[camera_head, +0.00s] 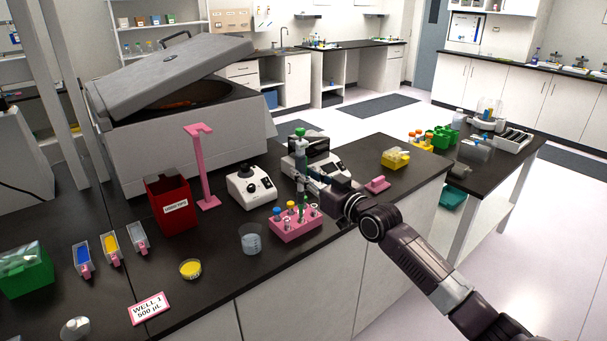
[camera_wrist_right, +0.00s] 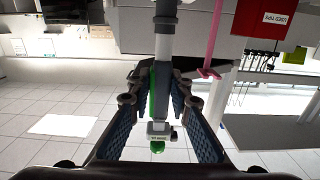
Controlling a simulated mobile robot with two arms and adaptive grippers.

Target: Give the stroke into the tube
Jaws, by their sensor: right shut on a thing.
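My right gripper (camera_head: 308,182) is shut around a pipette (camera_head: 300,160) with a grey body and a green knob on top. The pipette stands upright above the pink tube rack (camera_head: 296,233). Its lower end comes down among the tubes (camera_head: 291,208); whether the tip is inside a tube is too small to tell. In the right wrist view the pipette (camera_wrist_right: 163,85) runs between both fingers, with its green knob at the bottom of the picture. My left gripper is not in view.
A clear beaker (camera_head: 250,241) and a yellow dish (camera_head: 190,269) stand left of the rack. Behind are a white mixer (camera_head: 250,188), a pink stand (camera_head: 203,165) and a red used-tips box (camera_head: 172,205). A "WELL 1 900 µL" card (camera_head: 149,309) lies near the front edge.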

